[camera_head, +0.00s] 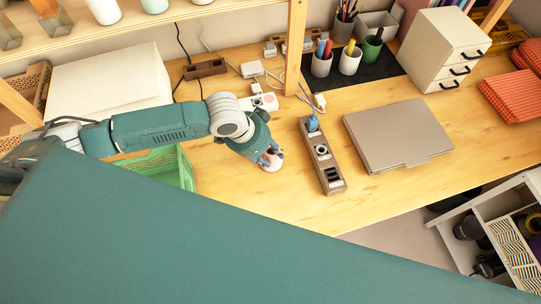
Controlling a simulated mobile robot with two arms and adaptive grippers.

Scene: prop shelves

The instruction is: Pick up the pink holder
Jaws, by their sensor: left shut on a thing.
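My left gripper (270,156) reaches in from the left and points down over the wooden desk. It is shut on a small pale pink holder (272,166), which shows just below the fingertips. The fingers cover most of the holder, so its full shape is hidden. I cannot tell whether its underside touches the desk. My right gripper is not in view.
A brown power strip (321,160) lies to the right of my gripper, with a grey closed laptop (398,135) beyond it. A green crate (182,168) is below my left arm. Pen cups (321,66) and a drawer unit (437,55) stand behind.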

